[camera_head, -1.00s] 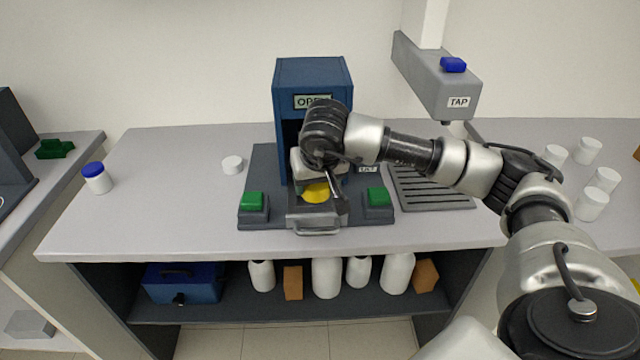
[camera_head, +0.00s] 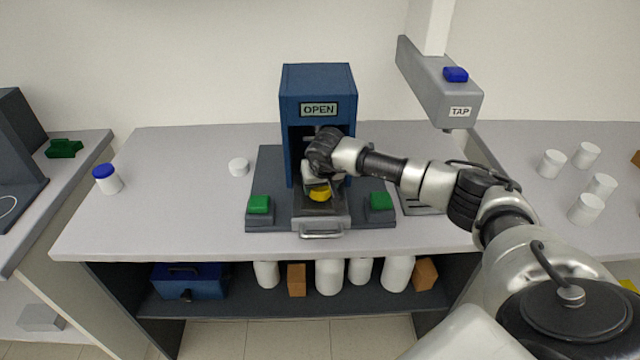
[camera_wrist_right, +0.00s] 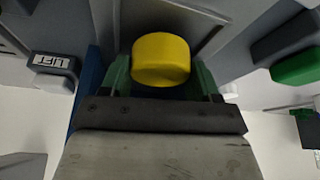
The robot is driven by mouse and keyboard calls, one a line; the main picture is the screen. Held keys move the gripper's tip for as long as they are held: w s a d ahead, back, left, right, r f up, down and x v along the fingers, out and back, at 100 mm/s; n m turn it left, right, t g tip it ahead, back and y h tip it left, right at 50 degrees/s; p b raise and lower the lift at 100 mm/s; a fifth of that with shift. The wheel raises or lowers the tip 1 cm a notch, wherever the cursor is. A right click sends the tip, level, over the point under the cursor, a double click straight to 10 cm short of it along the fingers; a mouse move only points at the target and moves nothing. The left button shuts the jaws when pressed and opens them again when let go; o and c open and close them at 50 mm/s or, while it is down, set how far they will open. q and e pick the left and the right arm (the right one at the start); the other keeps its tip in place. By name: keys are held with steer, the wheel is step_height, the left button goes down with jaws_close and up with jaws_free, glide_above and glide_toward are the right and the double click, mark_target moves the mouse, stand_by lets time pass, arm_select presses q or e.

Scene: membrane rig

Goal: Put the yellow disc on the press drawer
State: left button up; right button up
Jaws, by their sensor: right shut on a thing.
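The yellow disc (camera_head: 319,194) is in my right gripper (camera_head: 318,188), above or at the press drawer (camera_head: 321,218). In the right wrist view the disc (camera_wrist_right: 161,59) sits between the two greenish fingers of the gripper (camera_wrist_right: 162,75), which is shut on it. The grey drawer is pulled out at the front of the blue press (camera_head: 317,88), whose sign reads OPEN. I cannot tell whether the disc touches the drawer. My left gripper is not in view.
Green buttons (camera_head: 259,204) and (camera_head: 381,201) flank the drawer. A white cap (camera_head: 238,167) and a blue-lidded jar (camera_head: 107,179) stand to the left. A tap unit (camera_head: 440,85) hangs at the right. The bench's left part is mostly clear.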

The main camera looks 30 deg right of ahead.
steer(key=shift+f, duration=0.6)
steer(key=shift+f, duration=0.1)
steer(key=o, duration=0.4)
steer(key=shift+f, duration=0.1)
steer(key=o, duration=0.5)
